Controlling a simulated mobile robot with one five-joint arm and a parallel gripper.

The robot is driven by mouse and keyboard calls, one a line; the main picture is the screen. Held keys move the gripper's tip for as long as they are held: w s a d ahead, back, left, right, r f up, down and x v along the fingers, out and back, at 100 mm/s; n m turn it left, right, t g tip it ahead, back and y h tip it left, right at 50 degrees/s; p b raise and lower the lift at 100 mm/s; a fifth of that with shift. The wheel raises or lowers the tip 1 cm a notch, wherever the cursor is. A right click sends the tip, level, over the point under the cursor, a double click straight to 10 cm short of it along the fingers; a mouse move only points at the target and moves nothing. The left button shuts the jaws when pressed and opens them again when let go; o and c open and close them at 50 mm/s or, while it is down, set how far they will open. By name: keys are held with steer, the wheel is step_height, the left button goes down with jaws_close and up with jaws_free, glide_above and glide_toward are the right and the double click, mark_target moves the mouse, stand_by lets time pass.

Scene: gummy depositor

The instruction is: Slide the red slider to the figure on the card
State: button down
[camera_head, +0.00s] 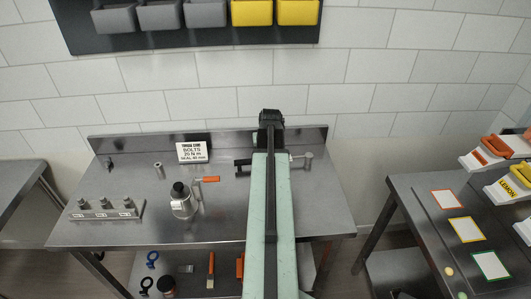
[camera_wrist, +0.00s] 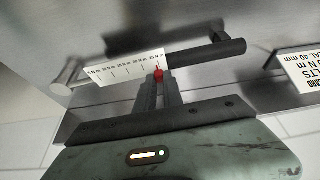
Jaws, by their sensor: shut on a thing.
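The red slider (camera_wrist: 158,74) sits near the black-handle end of a white scale plate (camera_wrist: 122,67) in the wrist view. My gripper (camera_wrist: 158,80) is shut on it, one finger on each side. The scale belongs to a torque wrench with a black handle (camera_wrist: 220,51) and a steel head (camera_wrist: 66,76). The scale's figures are too small to read surely. In the head view my arm hides the wrench's middle; its handle (camera_head: 243,161) and head (camera_head: 308,157) show on either side. The card (camera_head: 193,152) reads "BOLTS 20 N m" and "SEAL 40 mm"; it is partly visible in the wrist view (camera_wrist: 300,72).
The wrench is at the back of a steel bench (camera_head: 120,230). A metal bottle (camera_head: 183,203), an orange-handled part (camera_head: 211,179) and a plate with bolts (camera_head: 102,210) stand left of my arm. Another table (camera_head: 425,215) with coloured cards is at right.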

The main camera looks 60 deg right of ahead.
steer(key=shift+s+d, duration=0.7)
steer(key=shift+s, duration=0.2)
steer(key=c, duration=1.4)
jaws_free()
steer(key=shift+c, duration=0.2)
steer(key=shift+r, duration=0.1)
steer(key=p+v, duration=0.7)
steer(key=shift+r, duration=0.25)
steer(key=shift+s+a, duration=0.1)
steer(key=shift+a, duration=0.05)
